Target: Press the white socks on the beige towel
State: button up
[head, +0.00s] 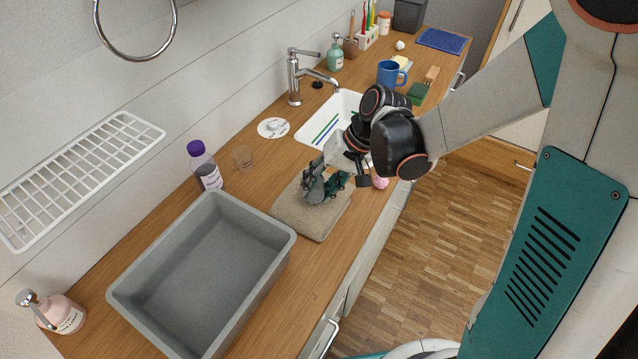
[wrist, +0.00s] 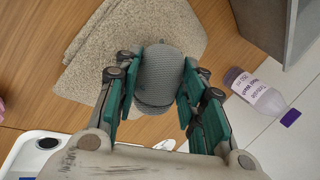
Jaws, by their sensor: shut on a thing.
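The beige towel (head: 318,222) lies folded on the wooden counter, between the grey tub and the sink. My gripper (head: 326,184) is over the towel's far part, pointing down. In the wrist view my gripper (wrist: 158,85) is shut on a rolled grey ribbed bundle that looks like the socks (wrist: 158,72); they look grey rather than white. The bundle also shows in the head view (head: 314,190), partly covered by the fingers. The towel (wrist: 140,35) lies behind it in the wrist view. I cannot tell whether the bundle touches the towel.
A grey tub (head: 205,275) stands close on the near side. A purple-capped bottle (head: 205,167) and a clear glass (head: 242,156) stand by the wall. The white sink (head: 345,106) with its tap is beyond. A pink thing (head: 381,183) sits near the counter edge.

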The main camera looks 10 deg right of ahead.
jog(key=shift+f+b, duration=0.5)
jog(key=shift+f, duration=0.1)
jog(key=shift+s+f, duration=0.1)
dwell(2.5)
dwell(1.0)
jog(key=shift+r+p, duration=2.85)
jog(key=shift+r, duration=1.25)
